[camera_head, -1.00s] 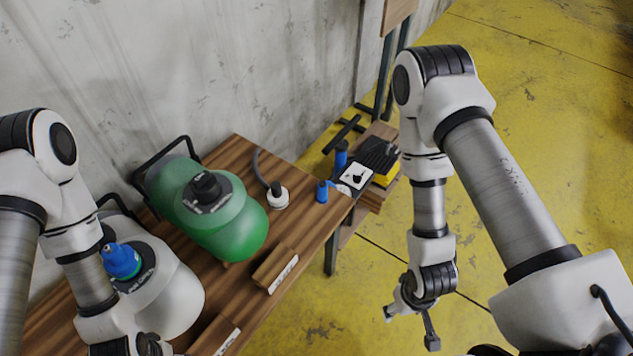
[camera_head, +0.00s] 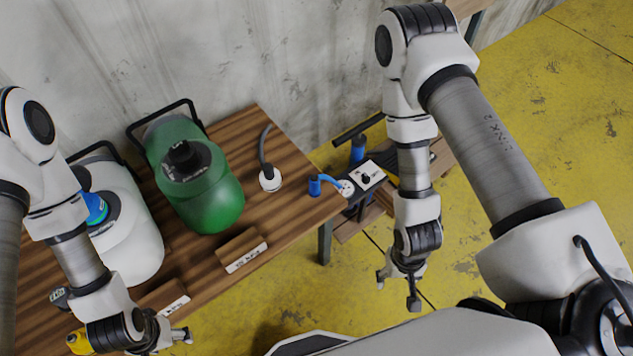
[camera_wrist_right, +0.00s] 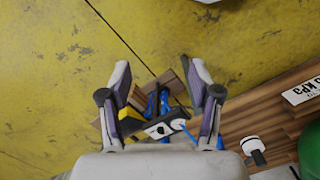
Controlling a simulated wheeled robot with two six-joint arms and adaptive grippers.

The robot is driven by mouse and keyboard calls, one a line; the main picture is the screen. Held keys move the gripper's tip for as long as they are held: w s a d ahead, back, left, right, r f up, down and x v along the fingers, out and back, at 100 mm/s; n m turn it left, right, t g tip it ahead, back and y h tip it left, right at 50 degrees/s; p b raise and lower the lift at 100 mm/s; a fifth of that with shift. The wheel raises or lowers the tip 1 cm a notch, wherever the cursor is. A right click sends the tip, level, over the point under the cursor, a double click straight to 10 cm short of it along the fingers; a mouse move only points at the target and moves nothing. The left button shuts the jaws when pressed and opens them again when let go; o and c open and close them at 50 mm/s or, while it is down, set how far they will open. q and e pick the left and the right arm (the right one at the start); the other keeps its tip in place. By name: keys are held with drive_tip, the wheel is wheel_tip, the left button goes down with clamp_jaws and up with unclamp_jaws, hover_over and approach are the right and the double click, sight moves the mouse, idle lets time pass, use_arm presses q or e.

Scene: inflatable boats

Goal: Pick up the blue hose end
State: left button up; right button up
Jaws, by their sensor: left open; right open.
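The blue hose end (camera_head: 314,185) is a short blue cylinder at the right end of the wooden table, with a light blue hose (camera_head: 331,181) running from it to a pump-like box (camera_head: 367,174). In the right wrist view, the hose (camera_wrist_right: 187,130) shows beyond the right finger, and a blue part (camera_wrist_right: 220,143) shows beside it. My right gripper (camera_head: 397,291) is open and empty, hanging in front and to the right of the table, apart from the hose end. It spreads open in its wrist view (camera_wrist_right: 160,78). My left gripper (camera_head: 168,338) is open near the table's front left edge.
A green canister (camera_head: 205,190) and a white canister (camera_head: 130,225) stand on the table (camera_head: 285,215). A grey hose with a white fitting (camera_head: 269,179) lies near the hose end. Label blocks (camera_head: 242,250) line the front edge. Yellow floor (camera_head: 560,130) is free at right.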

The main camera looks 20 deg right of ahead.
drive_tip(key=m, duration=0.1)
drive_tip(key=m+t+b, duration=0.1)
drive_tip(key=m+b, duration=1)
drive_tip(key=b, duration=0.2)
hover_over(315, 177)
drive_tip(key=shift+s+a+f, duration=0.1)
drive_tip(key=shift+s+f, duration=0.05)
drive_tip(key=shift+f, duration=0.8)
drive_tip(key=f, duration=0.2)
drive_tip(key=f+p, duration=0.1)
drive_tip(key=f, duration=0.4)
drive_tip(key=shift+w+p, duration=0.3)
clamp_jaws()
